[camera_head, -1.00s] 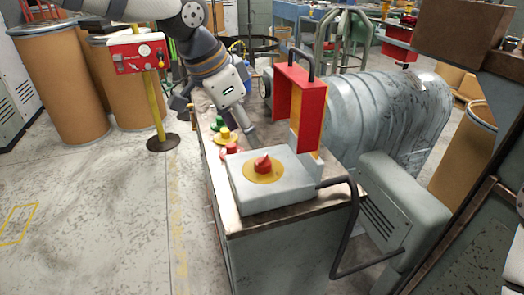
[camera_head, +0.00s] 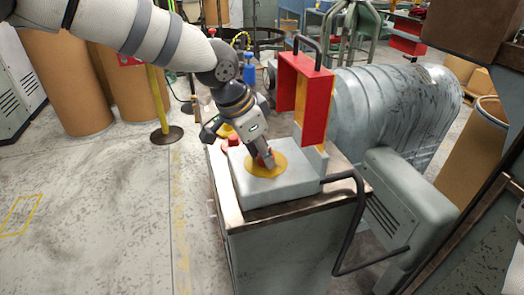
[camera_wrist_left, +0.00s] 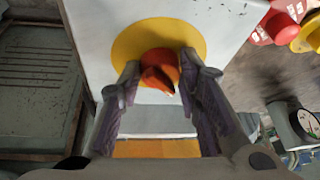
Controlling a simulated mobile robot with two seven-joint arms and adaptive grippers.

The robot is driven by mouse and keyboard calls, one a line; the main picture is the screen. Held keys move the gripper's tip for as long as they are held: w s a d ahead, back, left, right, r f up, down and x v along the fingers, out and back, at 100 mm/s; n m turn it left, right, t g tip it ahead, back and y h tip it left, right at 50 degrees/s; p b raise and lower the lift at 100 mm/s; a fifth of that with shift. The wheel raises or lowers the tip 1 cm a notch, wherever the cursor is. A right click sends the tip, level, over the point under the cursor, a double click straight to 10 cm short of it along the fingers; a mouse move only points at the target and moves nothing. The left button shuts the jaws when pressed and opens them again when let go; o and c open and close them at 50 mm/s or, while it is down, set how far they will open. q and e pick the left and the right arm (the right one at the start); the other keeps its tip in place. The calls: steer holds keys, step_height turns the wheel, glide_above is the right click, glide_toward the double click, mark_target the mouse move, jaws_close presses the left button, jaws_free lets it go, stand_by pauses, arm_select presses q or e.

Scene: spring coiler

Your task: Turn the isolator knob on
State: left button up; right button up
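The isolator knob is red-orange and sits on a yellow disc (camera_head: 268,166) on top of a pale grey box (camera_head: 290,187). In the left wrist view the knob (camera_wrist_left: 159,72) lies between the tips of my left gripper (camera_wrist_left: 160,78), with a finger on each side. The fingers are apart, and I cannot tell whether they touch the knob. In the head view my left gripper (camera_head: 264,157) points down over the knob and mostly hides it. My right gripper is not in view.
A red upright guard with a black handle (camera_head: 303,95) stands just behind the box. A red button (camera_head: 231,143) and a yellow one (camera_head: 225,130) are beside the box on the bench. A bent black bar (camera_head: 358,225) sticks out at the right. Open floor lies to the left.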

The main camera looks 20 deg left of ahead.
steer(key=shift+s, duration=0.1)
arm_select(q)
steer(key=m, duration=0.2)
steer(key=m+g+h, duration=0.1)
steer(key=m, duration=0.1)
steer(key=shift+w+a+f+b, duration=0.15)
steer(key=shift+w+f+b, duration=0.1)
steer(key=shift+b, duration=0.15)
steer(key=m+g, duration=0.1)
steer(key=m, duration=0.1)
steer(key=m+g+h+b, duration=0.1)
steer(key=m, duration=0.1)
steer(key=shift+w+m, duration=0.15)
steer(key=shift+m, duration=0.15)
steer(key=m+g+b, duration=0.1)
steer(key=m, duration=0.1)
steer(key=m+g+b, duration=0.1)
steer(key=m, duration=0.2)
steer(key=shift+w, duration=0.2)
steer(key=shift+w+r+m+g+y+b, duration=0.15)
steer(key=shift+m+g+b, duration=0.25)
steer(key=shift+m, duration=0.6)
steer(key=shift+s+f+m+g+y+b, duration=0.1)
steer(key=shift+m+g+y+b, duration=0.3)
steer(key=shift+m, duration=0.6)
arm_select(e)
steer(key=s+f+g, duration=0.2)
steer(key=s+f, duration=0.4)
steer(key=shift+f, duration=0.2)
